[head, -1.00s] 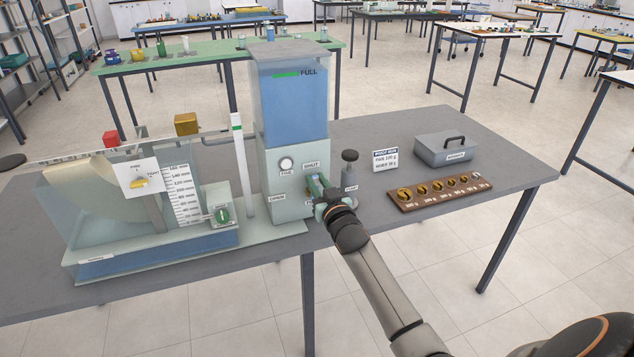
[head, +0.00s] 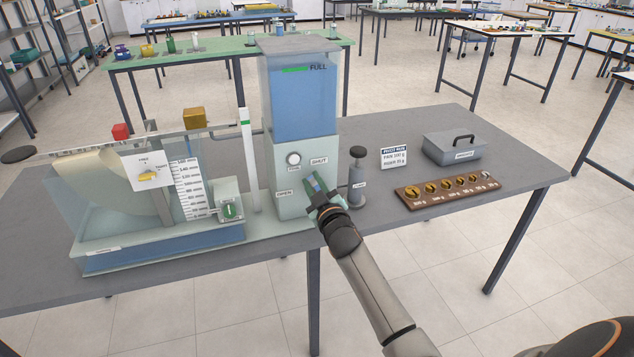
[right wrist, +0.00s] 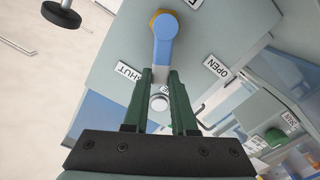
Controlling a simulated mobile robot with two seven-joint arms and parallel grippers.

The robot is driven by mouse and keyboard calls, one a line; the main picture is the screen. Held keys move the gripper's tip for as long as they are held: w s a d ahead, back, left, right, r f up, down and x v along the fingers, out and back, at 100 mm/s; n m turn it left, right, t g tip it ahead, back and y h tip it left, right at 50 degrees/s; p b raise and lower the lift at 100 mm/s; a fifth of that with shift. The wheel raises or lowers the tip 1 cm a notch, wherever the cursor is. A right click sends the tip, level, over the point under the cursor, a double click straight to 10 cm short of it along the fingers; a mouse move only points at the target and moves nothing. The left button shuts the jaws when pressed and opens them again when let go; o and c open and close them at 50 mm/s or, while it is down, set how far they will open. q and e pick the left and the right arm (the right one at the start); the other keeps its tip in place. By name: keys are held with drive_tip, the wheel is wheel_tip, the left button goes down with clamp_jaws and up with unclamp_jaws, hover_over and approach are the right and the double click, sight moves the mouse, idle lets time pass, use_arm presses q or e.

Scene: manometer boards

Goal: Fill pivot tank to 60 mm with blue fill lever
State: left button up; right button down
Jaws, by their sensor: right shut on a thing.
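The blue fill lever (right wrist: 165,42) shows in the right wrist view, running from an orange pivot to my right gripper (right wrist: 160,78), which is shut on its end. In the head view my right gripper (head: 321,194) covers most of the lever, below the SHUT label and right of the OPEN label. The pivot tank (head: 200,240) is at the left with a millimetre scale (head: 188,190). Blue water shows low in it, near the scale's bottom; the exact reading is too small to tell. My left gripper is not in view.
The reservoir (head: 303,100) above the lever panel holds blue water near its FULL mark. A green-faced valve (head: 230,211) sits beside the scale. A hand pump (head: 357,178), a weight rack (head: 447,190) and a grey box (head: 455,149) stand to the right.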

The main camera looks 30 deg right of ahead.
drive_tip(key=shift+a+f+n, duration=0.2)
drive_tip(key=shift+n, duration=0.3)
drive_tip(key=c, duration=0.7)
unclamp_jaws()
drive_tip(key=v, duration=1.2)
drive_tip(key=shift+s, duration=0.25)
